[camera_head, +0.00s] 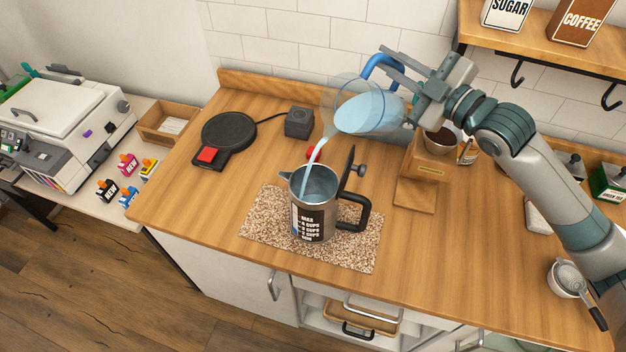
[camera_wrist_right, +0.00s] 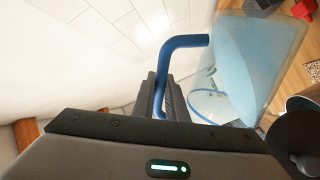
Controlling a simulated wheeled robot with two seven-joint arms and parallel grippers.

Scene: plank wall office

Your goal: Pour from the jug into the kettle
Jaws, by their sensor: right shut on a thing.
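A clear jug (camera_head: 357,104) with a blue handle is tilted to the left above the kettle, with pale blue water inside. A thin stream runs from its lip down into the kettle's open top. The kettle (camera_head: 313,205) is steel with a dark label, a black handle and its lid raised; it stands upright on a speckled mat (camera_head: 262,221). My right gripper (camera_head: 396,68) is shut on the jug's handle. In the right wrist view the blue handle (camera_wrist_right: 182,42) lies at the fingers and the tilted jug (camera_wrist_right: 252,60) fills the right side. My left gripper is out of view.
A black round heating base (camera_head: 229,131) with a red switch lies at the back left, beside a dark cube (camera_head: 299,122). A wooden coffee grinder (camera_head: 428,165) stands right of the kettle. A portafilter (camera_head: 570,279) lies at the right. The counter's left front is clear.

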